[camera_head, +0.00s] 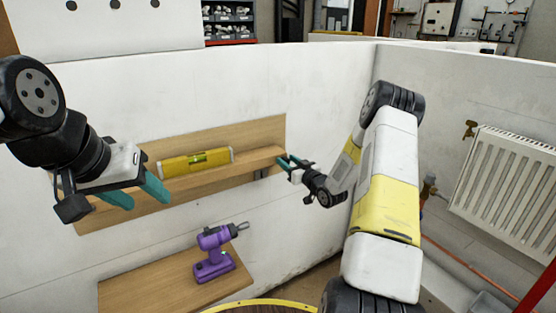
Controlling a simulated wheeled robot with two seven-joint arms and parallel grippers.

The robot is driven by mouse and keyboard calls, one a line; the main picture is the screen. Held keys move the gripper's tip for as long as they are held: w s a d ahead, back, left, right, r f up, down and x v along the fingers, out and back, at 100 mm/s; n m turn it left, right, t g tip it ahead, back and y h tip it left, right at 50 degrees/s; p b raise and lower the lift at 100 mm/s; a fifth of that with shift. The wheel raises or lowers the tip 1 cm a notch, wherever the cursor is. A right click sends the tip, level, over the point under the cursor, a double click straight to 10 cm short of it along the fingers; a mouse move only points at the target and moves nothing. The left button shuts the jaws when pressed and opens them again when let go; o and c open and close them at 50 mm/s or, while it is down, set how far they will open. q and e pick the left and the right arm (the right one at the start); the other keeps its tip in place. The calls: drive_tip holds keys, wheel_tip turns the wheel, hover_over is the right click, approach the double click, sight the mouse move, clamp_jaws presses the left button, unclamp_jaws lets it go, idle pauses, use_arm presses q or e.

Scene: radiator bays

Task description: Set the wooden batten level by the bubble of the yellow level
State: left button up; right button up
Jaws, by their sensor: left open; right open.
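The wooden batten (247,160) runs along the front of a wooden board on the white wall, in the middle left of the head view. The yellow level (174,166) lies along the top of the batten. Its green vial (197,158) shows near the middle, but the bubble is too small to read. My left gripper (148,203) is open with teal fingers, in front of the batten's left part. My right gripper (285,160) is open at the batten's right end. I cannot tell whether either gripper touches the wood.
A purple drill (214,256) stands on a lower wooden surface (150,290) below the batten. A white radiator (505,185) hangs on the right, with a brass valve and copper pipe beside it. A yellow curved edge (262,303) shows at the bottom. Shelves with bins stand behind the wall.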

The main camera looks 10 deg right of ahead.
clamp_jaws()
idle(1.3)
